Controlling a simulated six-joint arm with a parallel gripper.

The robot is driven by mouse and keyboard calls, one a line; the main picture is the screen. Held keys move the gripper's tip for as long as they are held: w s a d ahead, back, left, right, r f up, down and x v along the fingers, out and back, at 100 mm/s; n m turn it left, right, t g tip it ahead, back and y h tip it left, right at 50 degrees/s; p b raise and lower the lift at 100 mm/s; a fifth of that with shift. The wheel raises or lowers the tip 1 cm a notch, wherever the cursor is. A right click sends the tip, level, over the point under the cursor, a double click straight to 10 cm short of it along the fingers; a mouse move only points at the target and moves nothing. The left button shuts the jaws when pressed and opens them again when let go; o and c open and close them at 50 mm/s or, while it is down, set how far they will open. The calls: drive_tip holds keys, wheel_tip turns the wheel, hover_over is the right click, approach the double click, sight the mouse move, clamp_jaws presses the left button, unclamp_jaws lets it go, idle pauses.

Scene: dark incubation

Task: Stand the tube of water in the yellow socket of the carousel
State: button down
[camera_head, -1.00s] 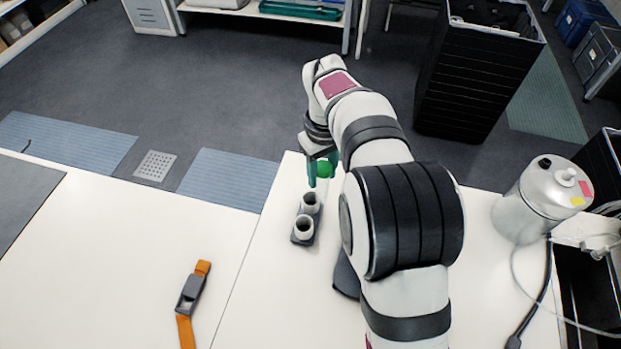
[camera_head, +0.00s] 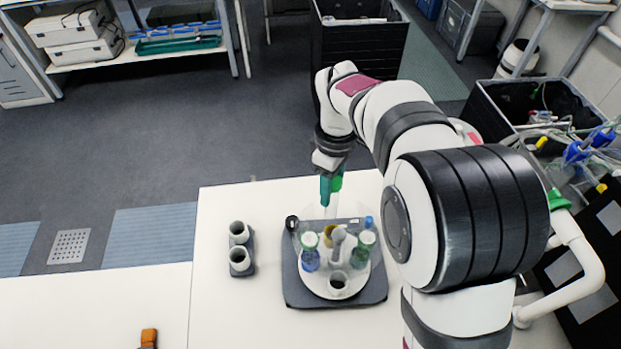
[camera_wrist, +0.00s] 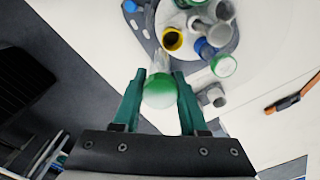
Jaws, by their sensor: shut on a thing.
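My gripper (camera_head: 331,188) is shut on a green-capped tube (camera_wrist: 158,92), held between its two teal fingers. The body of this tube is pale and partly hidden behind the cap in the wrist view. The round white carousel (camera_head: 318,285) stands on a dark base. Its yellow socket (camera_head: 328,236) is at the far side; in the wrist view the yellow socket (camera_wrist: 173,39) shows a dark opening. The held tube is above the carousel's far edge, beside the yellow socket in the wrist view, not in it.
Green-capped tubes with blue (camera_head: 310,260) and greenish (camera_head: 363,249) contents stand in the carousel, near grey sockets. A small rack with two pale empty-looking cups (camera_head: 240,250) stands to the left. Bare white table lies between them. An orange-handled item (camera_head: 148,337) lies at the front.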

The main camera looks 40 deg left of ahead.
sight(334, 216)
drive_tip(key=shift+s+d+r+m, duration=0.3)
drive_tip(key=shift+s+d, duration=0.1)
drive_tip(key=shift+d, duration=0.1)
drive_tip(key=shift+s+d+r+m, duration=0.25)
drive_tip(key=shift+s+d+m, duration=0.1)
drive_tip(key=shift+d, duration=0.15)
drive_tip(key=shift+s+d, duration=0.2)
drive_tip(key=shift+f, duration=1.45)
drive_tip(key=shift+f, duration=0.1)
drive_tip(key=shift+f, duration=0.9)
drive_tip(key=shift+f, duration=0.75)
drive_tip(key=shift+f, duration=0.15)
drive_tip(key=shift+f, duration=0.5)
